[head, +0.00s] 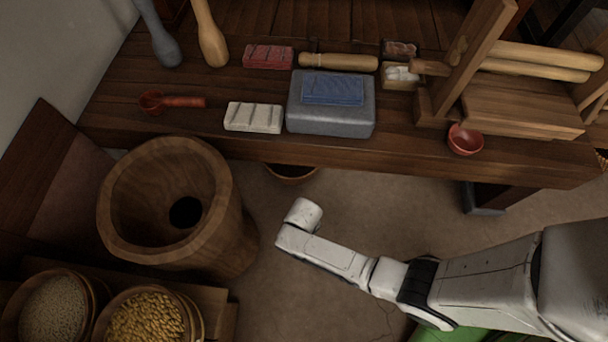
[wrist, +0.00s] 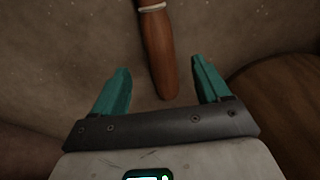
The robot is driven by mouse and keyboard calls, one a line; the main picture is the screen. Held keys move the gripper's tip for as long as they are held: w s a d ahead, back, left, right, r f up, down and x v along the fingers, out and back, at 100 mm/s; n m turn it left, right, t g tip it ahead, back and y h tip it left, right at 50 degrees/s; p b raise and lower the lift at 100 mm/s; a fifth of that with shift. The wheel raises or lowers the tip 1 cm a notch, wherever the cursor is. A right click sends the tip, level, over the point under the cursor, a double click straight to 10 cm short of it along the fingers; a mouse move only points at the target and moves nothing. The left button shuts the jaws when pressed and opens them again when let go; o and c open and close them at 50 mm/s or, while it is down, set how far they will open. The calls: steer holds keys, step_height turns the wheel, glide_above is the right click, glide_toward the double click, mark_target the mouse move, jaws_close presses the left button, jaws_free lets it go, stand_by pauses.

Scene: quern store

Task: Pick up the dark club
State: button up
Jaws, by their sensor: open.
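In the wrist view, a dark reddish-brown club (wrist: 160,52) with a pale band extends from the top edge, its rounded end between the fingers. My gripper (wrist: 161,70) is open, with a teal finger on each side of it and visible gaps to both. The club's far end is out of frame. In the head view I cannot make out this brown club, and my gripper's fingers are hidden behind my white wrist. A grey club (head: 159,36) and a pale wooden club (head: 210,34) stand at the bench's far left.
A wooden tub (head: 125,215) stands left of my wrist. Baskets of grain (head: 55,308) and yellow kernels (head: 147,317) are at lower left. The bench (head: 410,150) holds blocks, a red ladle (head: 172,101), a red bowl (head: 465,139) and a wooden frame. Floor shows around my wrist.

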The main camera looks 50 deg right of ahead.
steer(key=shift+f+b, duration=2.55)
steer(key=shift+f, duration=1)
steer(key=shift+c, duration=0.2)
